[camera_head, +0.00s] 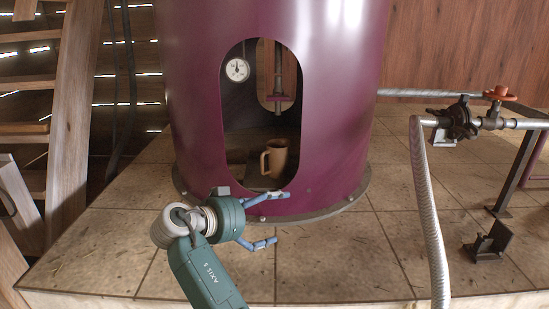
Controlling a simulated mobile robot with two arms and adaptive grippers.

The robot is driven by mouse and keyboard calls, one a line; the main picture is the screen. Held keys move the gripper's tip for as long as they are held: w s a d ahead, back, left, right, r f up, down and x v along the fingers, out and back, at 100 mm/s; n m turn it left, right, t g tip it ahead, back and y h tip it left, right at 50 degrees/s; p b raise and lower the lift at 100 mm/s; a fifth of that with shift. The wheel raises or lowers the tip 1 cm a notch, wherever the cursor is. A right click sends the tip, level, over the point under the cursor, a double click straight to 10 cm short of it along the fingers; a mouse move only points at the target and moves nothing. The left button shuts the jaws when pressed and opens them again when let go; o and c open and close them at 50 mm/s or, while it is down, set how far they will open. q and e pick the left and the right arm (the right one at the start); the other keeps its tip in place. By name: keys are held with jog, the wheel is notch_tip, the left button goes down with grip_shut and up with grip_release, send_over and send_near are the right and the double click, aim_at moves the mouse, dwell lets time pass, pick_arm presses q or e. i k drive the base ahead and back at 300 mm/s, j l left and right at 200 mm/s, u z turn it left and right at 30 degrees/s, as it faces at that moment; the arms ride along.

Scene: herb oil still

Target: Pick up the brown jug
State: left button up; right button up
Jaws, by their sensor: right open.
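The brown jug (278,158) stands upright inside the purple still (335,130), seen through its tall oval opening. Its handle is on its left side. My right gripper (272,219) is in front of the still, low and nearer to me than the jug. Its two blue fingers are spread apart with nothing between them. My left gripper is not in view.
A round gauge (237,69) shows inside the opening, left of a vertical rod. A valve with a red handwheel (499,93) and a grey hose (430,210) stand at the right. Wooden stairs (70,120) are at the left. The tiled platform in front is mostly clear.

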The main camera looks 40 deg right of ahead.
aim_at(277, 152)
jog(key=i+l, duration=0.8)
jog(key=l, duration=0.1)
